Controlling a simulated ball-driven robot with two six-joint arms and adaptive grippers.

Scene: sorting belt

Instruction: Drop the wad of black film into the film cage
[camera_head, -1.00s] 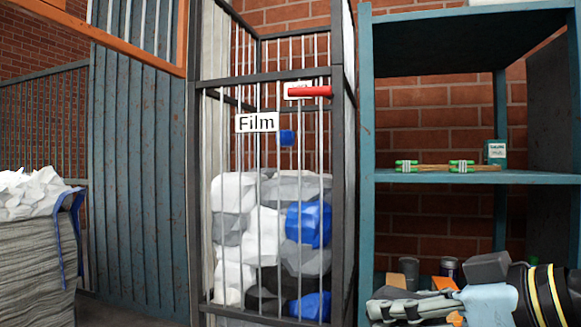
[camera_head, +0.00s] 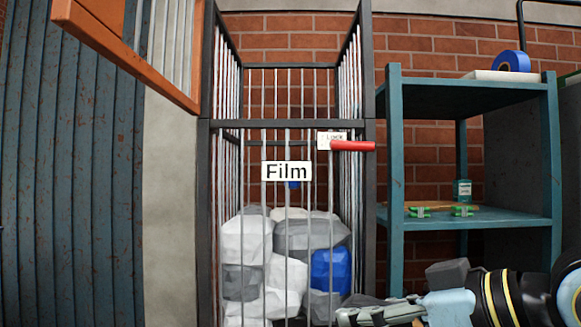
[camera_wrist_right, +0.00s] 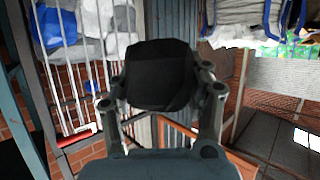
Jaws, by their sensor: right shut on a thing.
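The film cage (camera_head: 290,124) stands in the middle of the head view, with dark posts, pale bars and a white "Film" label (camera_head: 287,171). Its front above the crossbar looks free of bars. White, grey and blue film fills its lower part. A red handle (camera_head: 352,146) sits at its right front; it also shows in the right wrist view (camera_wrist_right: 76,138). My right gripper (camera_wrist_right: 160,80) is shut on the wad of black film (camera_wrist_right: 158,62). In the head view my right gripper (camera_head: 365,316) is low, by the cage's right front corner; the wad is not clear there.
A teal shelf (camera_head: 470,218) stands right of the cage, with green-ended items (camera_head: 440,211), a small bottle (camera_head: 462,191) and a blue tape roll (camera_head: 512,61) on top. An orange barred frame (camera_head: 120,50) hangs at upper left, beside a blue ribbed panel (camera_head: 75,190).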

